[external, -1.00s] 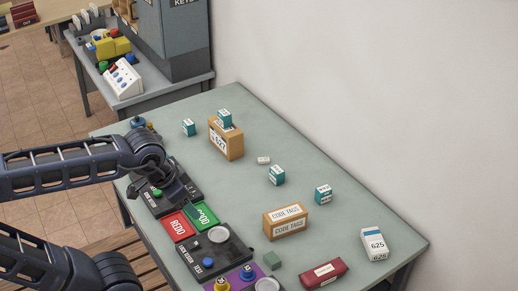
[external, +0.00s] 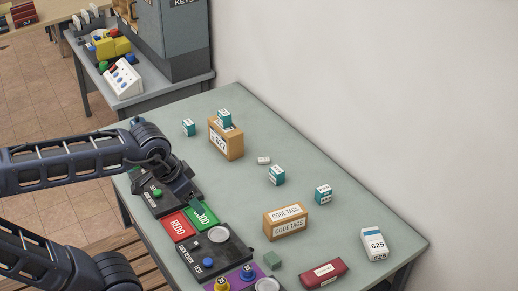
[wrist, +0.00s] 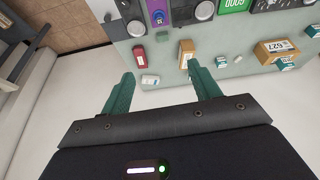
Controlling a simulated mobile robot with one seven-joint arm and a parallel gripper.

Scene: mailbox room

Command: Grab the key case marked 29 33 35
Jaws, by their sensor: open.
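No label reading 29 33 35 is legible. A dark red case (external: 323,274) with a white label lies near the table's front edge; in the wrist view it shows at upper left (wrist: 139,55). Small teal boxes with unreadable labels stand about: one (external: 189,127) at the back left, one (external: 225,117) on the 627 box, one (external: 277,175) mid-table, one (external: 323,194) farther right. My gripper (external: 197,203) is above the green and red buttons, left of the boxes. In the wrist view its teal fingers (wrist: 160,70) are spread with nothing between them.
The cardboard 627 box (external: 231,140), the code tags box (external: 286,221), a white 625 box (external: 374,244) and a green block (external: 272,260) stand on the grey table (external: 345,225). Control panels (external: 205,250) line its left edge. A white wall is behind.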

